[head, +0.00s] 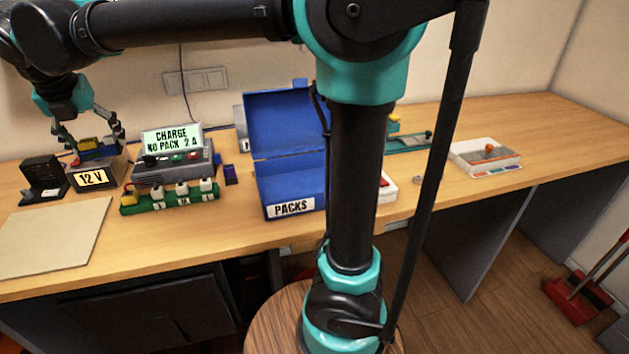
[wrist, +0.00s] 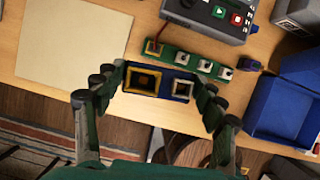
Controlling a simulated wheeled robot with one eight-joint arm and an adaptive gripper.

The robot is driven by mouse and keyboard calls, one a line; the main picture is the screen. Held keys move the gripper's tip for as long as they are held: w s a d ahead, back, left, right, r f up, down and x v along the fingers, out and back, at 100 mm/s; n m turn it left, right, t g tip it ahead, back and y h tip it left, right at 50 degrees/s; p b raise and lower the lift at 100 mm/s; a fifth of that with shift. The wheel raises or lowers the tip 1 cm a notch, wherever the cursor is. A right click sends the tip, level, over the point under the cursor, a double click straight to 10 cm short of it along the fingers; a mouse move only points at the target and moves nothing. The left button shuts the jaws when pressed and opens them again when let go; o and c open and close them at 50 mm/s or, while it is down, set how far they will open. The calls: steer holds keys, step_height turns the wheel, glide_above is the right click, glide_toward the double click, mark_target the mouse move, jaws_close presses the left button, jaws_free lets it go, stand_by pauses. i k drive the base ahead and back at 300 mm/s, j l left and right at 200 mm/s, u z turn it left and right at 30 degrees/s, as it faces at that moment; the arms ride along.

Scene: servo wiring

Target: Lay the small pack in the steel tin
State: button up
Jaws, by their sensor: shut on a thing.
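My gripper (head: 90,142) is at the far left in the head view, raised above the bench behind the 12 V box. In the wrist view my gripper (wrist: 160,90) is shut on the small pack (wrist: 180,88), a blue block with a yellow-framed connector and a pale-framed one facing the camera. The pack (head: 103,154) shows as a blue and yellow piece between the fingers in the head view. The PACKS tin (head: 290,208), blue with a raised lid, stands mid-bench to the right, apart from the gripper. Its visible floor looks bare; my arm hides its right side.
The charger (head: 176,171) reads "NO PACK". A green connector strip (head: 172,203) lies in front, and a small blue piece (head: 231,175) stands between charger and tin. The 12 V box (head: 92,181) and a pale mat (head: 50,240) are left. A white tray (head: 487,166) is right.

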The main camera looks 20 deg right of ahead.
mark_target(307, 189)
steer(key=l, duration=1.15)
steer(key=k+l, duration=0.1)
steer(key=l, duration=1.05)
